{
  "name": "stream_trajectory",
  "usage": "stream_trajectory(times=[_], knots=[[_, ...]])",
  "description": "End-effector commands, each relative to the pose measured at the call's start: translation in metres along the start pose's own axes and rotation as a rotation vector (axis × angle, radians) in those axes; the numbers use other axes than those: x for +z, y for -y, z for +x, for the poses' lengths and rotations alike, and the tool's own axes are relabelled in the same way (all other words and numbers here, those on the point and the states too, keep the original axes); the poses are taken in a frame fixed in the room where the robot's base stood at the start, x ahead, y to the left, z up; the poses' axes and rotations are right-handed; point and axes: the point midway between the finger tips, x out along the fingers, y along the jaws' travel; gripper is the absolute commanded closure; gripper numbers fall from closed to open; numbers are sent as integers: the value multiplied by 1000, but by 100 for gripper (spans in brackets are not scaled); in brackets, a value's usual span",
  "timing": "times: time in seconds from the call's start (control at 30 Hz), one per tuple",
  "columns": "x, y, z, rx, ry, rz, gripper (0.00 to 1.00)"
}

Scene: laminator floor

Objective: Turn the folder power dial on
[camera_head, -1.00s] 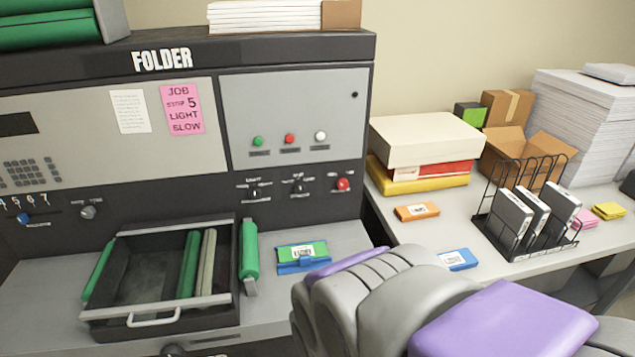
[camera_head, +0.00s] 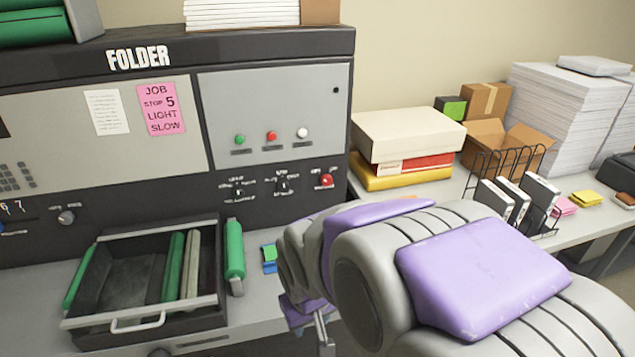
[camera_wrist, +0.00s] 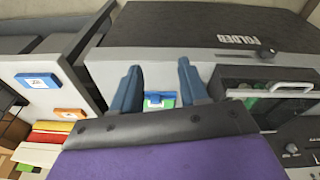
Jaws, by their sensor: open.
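The folder machine shows in the head view with its FOLDER sign (camera_head: 139,57). Its panel has two black dials (camera_head: 282,184) and a red knob (camera_head: 326,180) at the right, and a grey dial (camera_head: 66,217) at the left. Their small labels are unreadable, so I cannot tell which is the power dial. In the wrist view, a dark dial (camera_wrist: 266,52) sits beside FOLDER lettering (camera_wrist: 249,40) on the front face. My gripper (camera_wrist: 158,80) is open and empty, above the counter, with its fingers apart near a green and blue box (camera_wrist: 159,100). The arm largely hides it in the head view.
A drawer tray (camera_head: 140,319) with green and grey rollers protrudes over the counter, its handle in front. On the right table (camera_head: 445,192) are stacked boxes, a wire rack (camera_head: 551,231) and paper piles.

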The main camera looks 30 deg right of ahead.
Motion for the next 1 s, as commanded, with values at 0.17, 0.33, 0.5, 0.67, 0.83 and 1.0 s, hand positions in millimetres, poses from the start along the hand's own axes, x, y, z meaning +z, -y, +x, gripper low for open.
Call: stream_trajectory(times=[0.17, 0.33, 0.5, 0.67, 0.83, 1.0], knots=[[-89, -36, 41, 22, -213, 49, 39], [-162, -74, 73, 30, -424, 87, 30], [-224, -116, 98, 27, -647, 124, 30], [-264, -157, 121, 16, -848, 163, 30], [-289, -201, 139, -2, -1070, 212, 30], [-296, -238, 146, -15, -1262, 254, 30]])
